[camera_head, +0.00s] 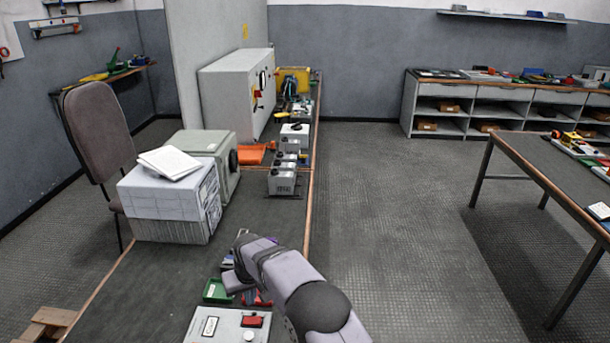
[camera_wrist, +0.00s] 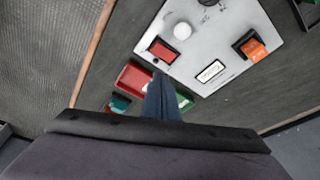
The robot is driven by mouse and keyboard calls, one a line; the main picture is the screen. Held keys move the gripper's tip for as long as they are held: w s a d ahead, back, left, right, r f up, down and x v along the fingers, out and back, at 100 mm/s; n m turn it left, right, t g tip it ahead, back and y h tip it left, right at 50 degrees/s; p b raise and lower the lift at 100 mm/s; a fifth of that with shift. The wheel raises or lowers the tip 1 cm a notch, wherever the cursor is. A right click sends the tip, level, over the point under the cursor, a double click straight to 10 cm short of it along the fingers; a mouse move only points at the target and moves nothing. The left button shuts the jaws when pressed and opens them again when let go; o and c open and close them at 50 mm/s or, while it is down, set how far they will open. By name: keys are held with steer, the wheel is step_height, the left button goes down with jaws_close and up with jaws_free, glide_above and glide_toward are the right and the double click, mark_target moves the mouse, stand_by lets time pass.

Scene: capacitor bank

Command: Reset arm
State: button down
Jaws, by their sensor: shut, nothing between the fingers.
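My gripper (camera_wrist: 162,100) is shut and empty in the wrist view, pointing over the bench near a grey control panel (camera_wrist: 206,62). The panel carries a red rocker switch, a white round button, a label and an orange switch. In the head view my arm reaches in from the bottom, and its links hide the gripper's fingertips. The same panel shows there at the bottom edge (camera_head: 212,326), partly cut off. A red bin (camera_wrist: 132,76) and a green bin (camera_wrist: 185,101) lie beside the panel, partly behind the fingers.
A green tray (camera_head: 216,290) sits on the bench by my arm. Grey boxes with knobs (camera_head: 283,180) stand farther along the bench's right edge. A white carton (camera_head: 170,200) stands at the left with a chair (camera_head: 97,135) behind it.

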steer(key=s+d+r+m, duration=0.1)
steer(key=s+d+r, duration=0.25)
steer(key=d, duration=0.45)
steer(key=s+d+r+m+g+h, duration=0.15)
steer(key=s+d, duration=0.25)
steer(key=d, duration=0.4)
steer(key=s+d+r+m, duration=0.1)
steer(key=s+d+r, duration=0.2)
steer(key=d, duration=0.5)
steer(key=s+d+m, duration=0.1)
steer(key=s+d, duration=0.4)
steer(key=s, duration=0.5)
steer(key=s+d+m+g, duration=0.1)
steer(key=s+d, duration=0.4)
steer(key=s, duration=0.5)
steer(key=shift+s+d+f, duration=0.15)
steer(key=shift+s, duration=0.05)
